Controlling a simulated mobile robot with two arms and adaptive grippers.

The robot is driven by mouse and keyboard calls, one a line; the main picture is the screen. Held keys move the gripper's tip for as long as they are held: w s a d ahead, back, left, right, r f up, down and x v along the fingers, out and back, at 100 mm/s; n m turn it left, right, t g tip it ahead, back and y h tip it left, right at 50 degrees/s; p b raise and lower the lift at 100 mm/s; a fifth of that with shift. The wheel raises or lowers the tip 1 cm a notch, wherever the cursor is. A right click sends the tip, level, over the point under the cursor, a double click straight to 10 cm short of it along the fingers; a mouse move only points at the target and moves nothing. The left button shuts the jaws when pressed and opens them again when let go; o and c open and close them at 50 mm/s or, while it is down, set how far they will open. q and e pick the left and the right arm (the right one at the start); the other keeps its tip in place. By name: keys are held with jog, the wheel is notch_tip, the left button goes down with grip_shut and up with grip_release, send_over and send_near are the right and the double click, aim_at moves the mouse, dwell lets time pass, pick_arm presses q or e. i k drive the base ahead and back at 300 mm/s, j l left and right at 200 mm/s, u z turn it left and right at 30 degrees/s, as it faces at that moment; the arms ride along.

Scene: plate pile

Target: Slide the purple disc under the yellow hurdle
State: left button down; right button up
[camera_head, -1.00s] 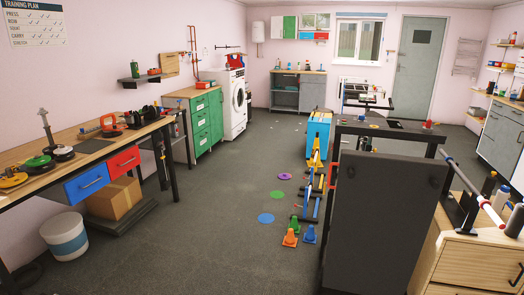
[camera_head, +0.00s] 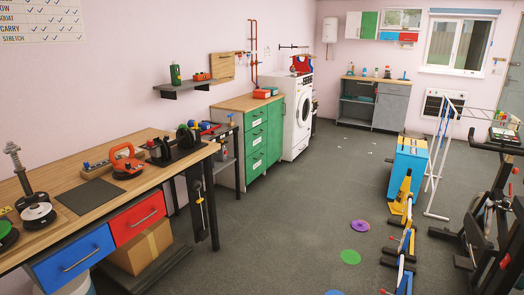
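The purple disc (camera_head: 360,226) lies flat on the grey floor, right of centre in the head view. A yellow piece (camera_head: 402,192) stands just to its right and farther back, leaning against or close to a blue box. I take it for the yellow hurdle, but its shape is hard to make out at this size. The disc is apart from it, with bare floor between. Neither of my grippers shows in the view.
A green disc (camera_head: 350,257) and a blue disc (camera_head: 334,293) lie nearer. Low hurdle-like bars (camera_head: 405,265) line up to the right. A blue box (camera_head: 407,165) stands behind, and dark gym equipment (camera_head: 490,225) fills the right. A workbench (camera_head: 90,190) runs along the left; the middle floor is clear.

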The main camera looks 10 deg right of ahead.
aim_at(359, 225)
jog(key=i+z, duration=0.15)
jog(key=i, duration=0.7)
jog(key=i+z, duration=0.15)
jog(key=i, duration=0.7)
jog(key=i+j+z, duration=0.15)
jog(key=i, duration=0.7)
